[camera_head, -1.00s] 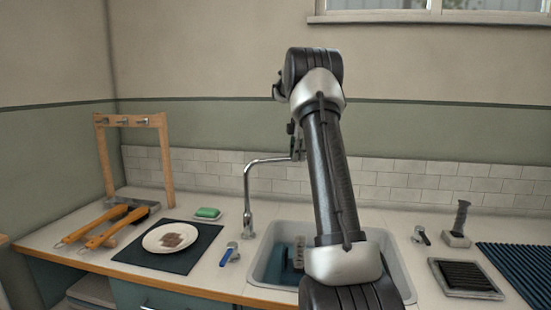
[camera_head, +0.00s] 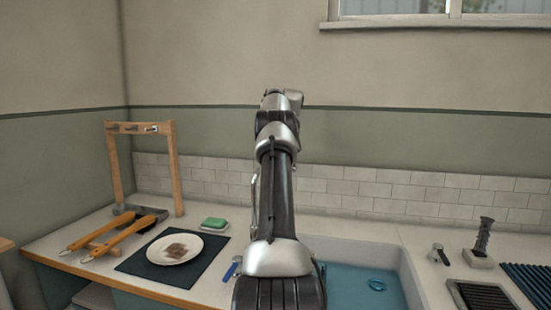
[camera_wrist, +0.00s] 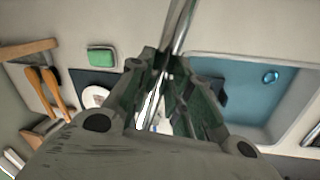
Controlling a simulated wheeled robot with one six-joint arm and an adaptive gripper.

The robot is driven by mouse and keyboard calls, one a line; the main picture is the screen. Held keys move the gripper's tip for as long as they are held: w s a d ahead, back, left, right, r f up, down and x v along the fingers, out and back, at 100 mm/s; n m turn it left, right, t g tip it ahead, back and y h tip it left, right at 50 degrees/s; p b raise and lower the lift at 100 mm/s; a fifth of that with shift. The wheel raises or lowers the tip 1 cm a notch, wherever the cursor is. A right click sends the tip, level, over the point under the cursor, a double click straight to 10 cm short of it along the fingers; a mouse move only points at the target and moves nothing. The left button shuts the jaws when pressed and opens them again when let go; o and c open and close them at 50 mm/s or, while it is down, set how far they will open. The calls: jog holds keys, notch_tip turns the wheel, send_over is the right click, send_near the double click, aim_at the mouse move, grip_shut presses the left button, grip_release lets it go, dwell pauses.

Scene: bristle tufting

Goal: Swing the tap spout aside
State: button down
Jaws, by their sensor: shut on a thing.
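The tap shows in the wrist view as a shiny metal spout tube (camera_wrist: 182,25) running up from between my fingers. My gripper (camera_wrist: 166,62) is shut on this spout. In the head view my arm hides the gripper and most of the tap; only a thin strip of the metal tap (camera_head: 254,190) shows along the arm's left edge. In the wrist view the spout lies left of the sink basin (camera_wrist: 230,70), near the counter strip beside it.
The sink (camera_head: 405,270) has a blue interior with a small ring (camera_head: 377,285). Left of it are a green sponge (camera_head: 214,223), a plate (camera_head: 174,248) on a dark mat (camera_head: 137,266), orange-handled brushes (camera_head: 113,234) and a wooden rack (camera_head: 175,180). A blue-handled item (camera_head: 232,269) lies close beside my arm.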

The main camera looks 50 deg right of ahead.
jog(key=shift+w+a+n, duration=0.15)
jog(key=shift+w+n, duration=0.35)
jog(key=shift+w, duration=0.35)
jog(key=c, duration=1.3)
grip_release()
